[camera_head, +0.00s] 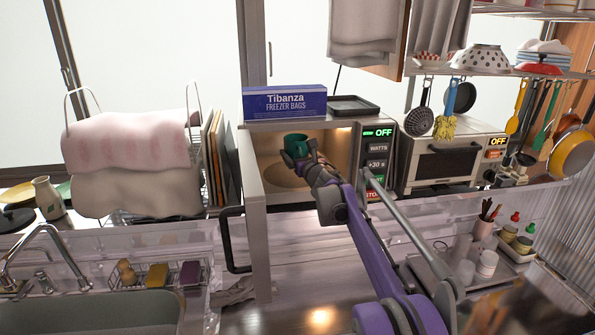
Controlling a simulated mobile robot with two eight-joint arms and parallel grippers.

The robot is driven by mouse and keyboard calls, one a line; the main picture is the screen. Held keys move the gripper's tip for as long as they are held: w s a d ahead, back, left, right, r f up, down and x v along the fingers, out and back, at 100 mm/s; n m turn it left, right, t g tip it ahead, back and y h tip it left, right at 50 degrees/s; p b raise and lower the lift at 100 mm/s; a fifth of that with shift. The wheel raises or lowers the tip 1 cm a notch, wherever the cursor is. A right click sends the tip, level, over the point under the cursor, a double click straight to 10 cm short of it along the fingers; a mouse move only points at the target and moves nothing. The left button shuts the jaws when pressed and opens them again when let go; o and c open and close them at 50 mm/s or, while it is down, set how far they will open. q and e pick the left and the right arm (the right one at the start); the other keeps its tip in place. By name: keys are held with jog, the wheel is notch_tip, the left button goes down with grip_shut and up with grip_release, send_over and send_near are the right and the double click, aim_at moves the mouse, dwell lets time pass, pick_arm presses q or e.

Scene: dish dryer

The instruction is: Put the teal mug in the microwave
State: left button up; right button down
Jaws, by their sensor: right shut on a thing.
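The teal mug (295,144) is inside the lit microwave opening, above the round turntable (284,175). My right gripper (307,160) reaches into the microwave from the lower right and is shut on the mug; its fingertips are small and partly hidden against it. The mug looks upright and held above the turntable. The microwave (357,125) stands on the counter with its door (253,220) swung open toward me on the left. Its panel reads OFF. My left gripper is not in view.
A freezer bag box (285,103) and a dark tray (353,105) lie on top of the microwave. A toaster oven (452,160) stands to its right. A towel-draped dish rack (125,150) is on the left. The open door bounds the opening's left side.

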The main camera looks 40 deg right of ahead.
notch_tip(320, 180, down, 2)
jog(key=shift+f, duration=0.1)
jog(key=shift+w+f, duration=0.15)
jog(key=shift+f, duration=1.85)
jog(key=shift+f, duration=0.15)
grip_release()
jog(key=shift+s, duration=0.2)
jog(key=b+v, duration=0.1)
jog(key=v, duration=1)
jog(key=shift+s, duration=0.35)
